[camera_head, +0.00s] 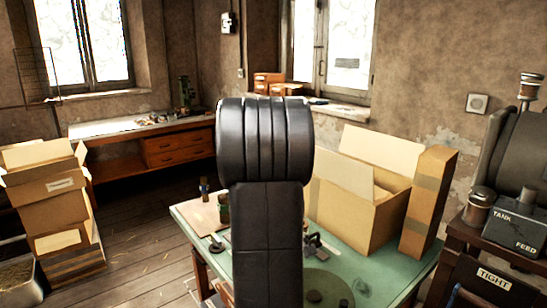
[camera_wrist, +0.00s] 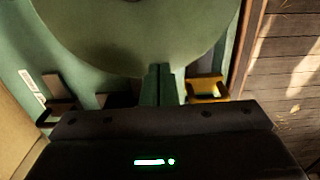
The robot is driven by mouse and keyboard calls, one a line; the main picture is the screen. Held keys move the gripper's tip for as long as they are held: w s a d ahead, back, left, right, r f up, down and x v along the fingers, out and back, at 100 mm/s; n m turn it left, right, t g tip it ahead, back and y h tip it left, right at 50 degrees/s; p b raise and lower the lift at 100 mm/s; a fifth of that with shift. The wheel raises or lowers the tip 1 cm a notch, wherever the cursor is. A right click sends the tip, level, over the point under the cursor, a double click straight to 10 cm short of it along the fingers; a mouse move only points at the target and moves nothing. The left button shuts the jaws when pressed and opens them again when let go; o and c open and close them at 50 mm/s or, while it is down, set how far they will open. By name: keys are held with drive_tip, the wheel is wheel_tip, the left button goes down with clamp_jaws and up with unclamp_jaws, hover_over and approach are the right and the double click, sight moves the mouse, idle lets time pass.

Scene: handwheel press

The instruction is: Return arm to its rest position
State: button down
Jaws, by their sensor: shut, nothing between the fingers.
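My arm (camera_head: 266,220) stands upright in the middle of the head view and hides part of the green table behind it. My gripper (camera_wrist: 160,70) shows in the wrist view, with its dark body across the bottom and its fingers together and empty. It points over a large round green disc (camera_wrist: 150,40), whose upper part is cut off by the frame. I cannot tell the gap between the fingers and the disc. The gripper does not show in the head view.
The green table (camera_head: 395,277) carries an open cardboard box (camera_head: 360,215) and a tall carton (camera_head: 428,205). Stacked boxes (camera_head: 50,205) stand at left. A dark machine (camera_head: 515,235) stands at right. A yellow piece (camera_wrist: 207,88) lies near the table edge. Wooden floor is open at left.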

drive_tip(key=shift+w+d, duration=0.9)
drive_tip(key=shift+d, duration=0.25)
drive_tip(key=shift+s, duration=0.1)
